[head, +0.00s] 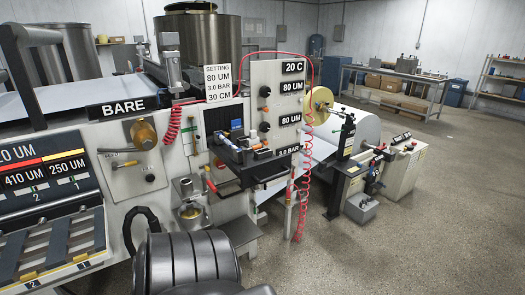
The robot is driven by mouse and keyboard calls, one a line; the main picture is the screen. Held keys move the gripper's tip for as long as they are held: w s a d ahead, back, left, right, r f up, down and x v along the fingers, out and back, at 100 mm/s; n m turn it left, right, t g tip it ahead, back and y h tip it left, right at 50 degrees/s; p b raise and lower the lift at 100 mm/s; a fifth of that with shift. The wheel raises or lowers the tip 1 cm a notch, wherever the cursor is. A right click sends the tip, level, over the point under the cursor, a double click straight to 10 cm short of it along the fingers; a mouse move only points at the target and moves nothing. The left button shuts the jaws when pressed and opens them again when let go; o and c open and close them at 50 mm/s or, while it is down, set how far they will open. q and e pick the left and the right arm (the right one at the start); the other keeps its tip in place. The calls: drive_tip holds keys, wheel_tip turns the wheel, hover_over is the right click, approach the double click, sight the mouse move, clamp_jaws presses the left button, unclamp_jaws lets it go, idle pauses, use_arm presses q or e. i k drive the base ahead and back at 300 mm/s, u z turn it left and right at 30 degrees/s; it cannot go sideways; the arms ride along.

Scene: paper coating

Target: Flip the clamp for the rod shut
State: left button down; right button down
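I cannot single out the rod clamp or tell whether it stands open or shut. The coating machine has a pale front panel with a "BARE" sign (123,108). Below the sign are a brass knob (144,135) and a small lever with a yellowish end (125,164). A rack (45,185) at the left edge carries labels including "410 UM" and "250 UM". A paper roll (358,128) sits on a dark stand at centre right, with small fittings at its near end. Neither of my grippers is in view.
A dark tray (270,172) with small tools juts out from the panel. A coiled red hose (302,190) hangs beside it. A grey-white cabinet (404,170) stands right of the roll. A workbench (398,75) is at the back. The floor (440,230) at right is clear.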

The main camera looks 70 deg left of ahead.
sight(244, 150)
drive_tip(key=u, duration=0.05)
drive_tip(key=i, duration=1.2)
drive_tip(key=u, duration=0.65)
drive_tip(key=i, duration=1)
drive_tip(key=u, duration=1.45)
drive_tip(key=i, duration=0.5)
drive_tip(key=u, duration=0.55)
